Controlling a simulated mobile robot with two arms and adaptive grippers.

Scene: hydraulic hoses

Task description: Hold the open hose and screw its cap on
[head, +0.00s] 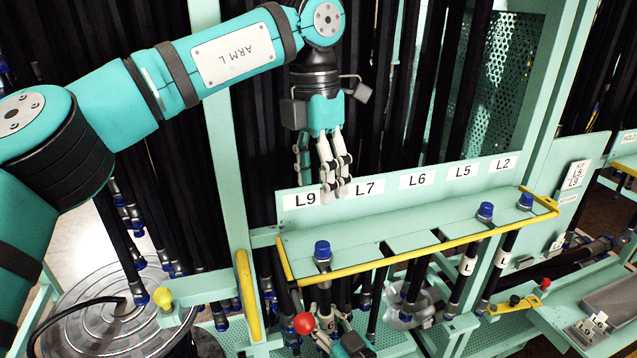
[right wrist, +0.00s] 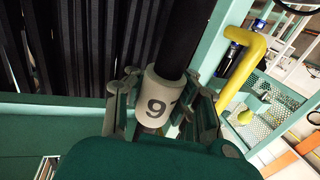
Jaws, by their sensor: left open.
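A blue cap (head: 322,249) sits on a hose end at the L9 place of the rack shelf (head: 420,240); I cannot tell how tight it is. My left gripper (head: 336,192) is open and empty, pointing down above the shelf, in front of the L9 and L7 labels and higher than the cap. My right gripper (head: 322,318) is below the shelf, partly hidden by it. In the right wrist view its fingers lie on both sides of the black hose (right wrist: 187,40), at a pale sleeve (right wrist: 158,97) marked 9, and appear shut on it.
Blue-topped hoses stand at L5 (head: 485,211) and L2 (head: 526,201). A yellow rail (head: 400,257) runs along the shelf's front edge. A red ball (head: 304,323) is beside my right gripper. Black hoses hang densely behind. Space above the shelf's middle is clear.

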